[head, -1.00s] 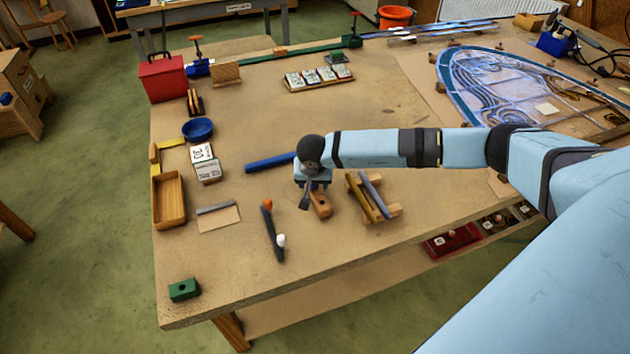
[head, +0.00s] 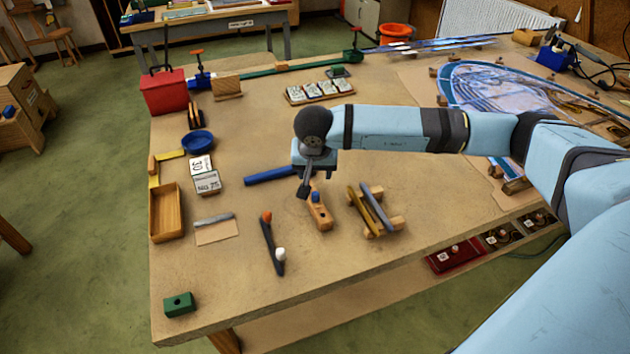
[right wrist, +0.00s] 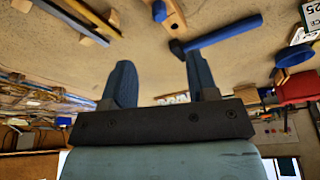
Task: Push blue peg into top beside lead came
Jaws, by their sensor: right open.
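A small blue peg (head: 315,197) stands on a narrow wooden block (head: 320,215) at the middle front of the bench. The peg (right wrist: 159,11) and the block (right wrist: 176,18) also show at the top of the right wrist view. My right gripper (head: 305,190) is just left of the peg in the head view, pointing down. In the right wrist view its two fingers (right wrist: 161,68) are apart with nothing between them, and the peg lies beyond the tips. The leaded panel (head: 500,85), with its grey came lines, lies at the back right. My left gripper is out of view.
A blue-handled tool (head: 268,176) lies close left of the gripper. Grey and yellow bars (head: 377,207) rest on wooden supports to the right. A black tool with orange and white ends (head: 271,245) lies in front.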

